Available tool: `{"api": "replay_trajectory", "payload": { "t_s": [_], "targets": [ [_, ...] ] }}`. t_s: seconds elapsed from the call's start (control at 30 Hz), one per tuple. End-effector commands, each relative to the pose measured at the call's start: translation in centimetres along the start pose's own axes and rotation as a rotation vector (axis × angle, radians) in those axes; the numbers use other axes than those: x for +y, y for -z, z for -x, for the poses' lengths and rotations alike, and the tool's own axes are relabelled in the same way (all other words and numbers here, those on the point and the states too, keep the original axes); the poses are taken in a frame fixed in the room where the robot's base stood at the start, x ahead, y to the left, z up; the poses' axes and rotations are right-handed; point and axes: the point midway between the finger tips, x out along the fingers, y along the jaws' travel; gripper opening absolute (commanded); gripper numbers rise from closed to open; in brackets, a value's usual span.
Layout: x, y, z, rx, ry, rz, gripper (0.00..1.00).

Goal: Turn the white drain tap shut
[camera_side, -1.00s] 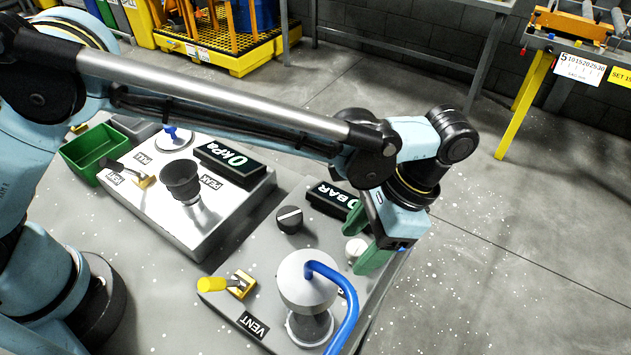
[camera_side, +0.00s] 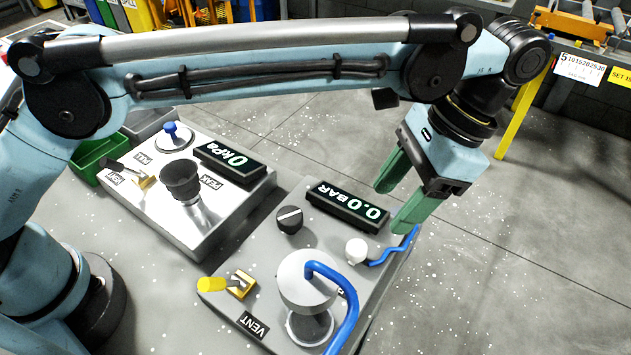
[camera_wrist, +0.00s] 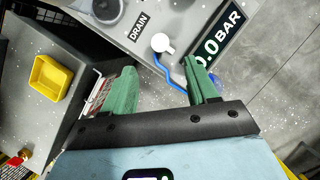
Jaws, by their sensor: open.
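The white drain tap (camera_side: 356,250) is a small round white knob on the grey panel (camera_side: 330,222), beside the blue hose. In the wrist view the tap (camera_wrist: 161,42) shows a white stem pointing down and to the right, near the DRAIN label (camera_wrist: 143,27). My gripper (camera_side: 396,205) has green fingers that are apart, with nothing between them. It is raised above and to the right of the tap, not touching it. In the wrist view the gripper (camera_wrist: 160,85) lies below the tap, with its fingers pointing up the picture.
A display reading 0.0 BAR (camera_side: 347,206) stands just behind the tap. A grey cylinder (camera_side: 305,283) with a blue hose, a black knob (camera_side: 289,220) and a yellow-handled valve (camera_side: 228,285) are on the same panel. Open floor lies to the right.

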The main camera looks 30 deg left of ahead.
Motion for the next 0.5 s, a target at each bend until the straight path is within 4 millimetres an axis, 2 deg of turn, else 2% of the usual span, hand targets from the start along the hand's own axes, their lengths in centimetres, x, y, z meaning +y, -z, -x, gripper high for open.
{"api": "replay_trajectory", "payload": {
  "t_s": [0.2,0.5],
  "targets": [
    [0.0,0.1,1.7,0.0,0.0,0.0,0.58],
    [0.0,0.0,2.2,0.0,0.0,0.0,0.58]
  ]
}}
